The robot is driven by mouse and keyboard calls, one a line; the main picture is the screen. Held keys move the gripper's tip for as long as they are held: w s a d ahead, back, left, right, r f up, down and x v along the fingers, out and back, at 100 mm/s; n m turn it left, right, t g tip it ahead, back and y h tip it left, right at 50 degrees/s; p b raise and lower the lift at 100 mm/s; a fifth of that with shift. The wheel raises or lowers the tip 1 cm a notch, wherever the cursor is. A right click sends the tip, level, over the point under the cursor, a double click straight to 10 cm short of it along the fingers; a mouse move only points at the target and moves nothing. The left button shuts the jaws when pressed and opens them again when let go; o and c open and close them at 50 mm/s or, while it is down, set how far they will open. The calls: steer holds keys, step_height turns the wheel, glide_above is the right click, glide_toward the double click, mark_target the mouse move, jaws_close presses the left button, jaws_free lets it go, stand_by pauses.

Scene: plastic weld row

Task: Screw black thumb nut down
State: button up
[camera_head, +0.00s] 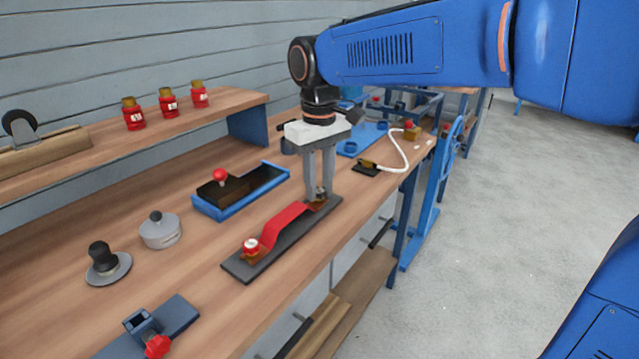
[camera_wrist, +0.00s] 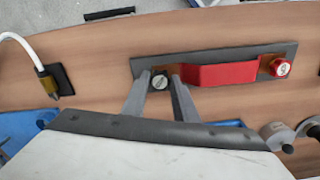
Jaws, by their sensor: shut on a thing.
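A dark base plate (camera_head: 243,268) lies on the bench and carries a red raised strap (camera_head: 282,223); both also show in the wrist view, the plate (camera_wrist: 215,57) and the strap (camera_wrist: 222,74). The black thumb nut (camera_wrist: 159,82) sits at one end of the strap, round and dark with a pale marked top. My gripper (camera_head: 319,192) points down over that end, its fingers shut on the nut from both sides. In the head view the fingers mostly hide the nut. A red-topped nut (camera_head: 250,245) stands at the strap's other end, apart from my gripper.
A blue tray (camera_head: 240,205) holding a dark block with a red knob stands behind the plate. A grey lidded pot (camera_head: 160,231), a black-knobbed disc (camera_head: 105,264) and a blue clamp fixture (camera_head: 150,333) stand left. A white-corded tool (camera_head: 368,167) lies beyond my gripper.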

steer(key=m, duration=0.6)
steer(key=shift+m, duration=0.4)
steer(key=m, duration=0.6)
steer(key=o, duration=1)
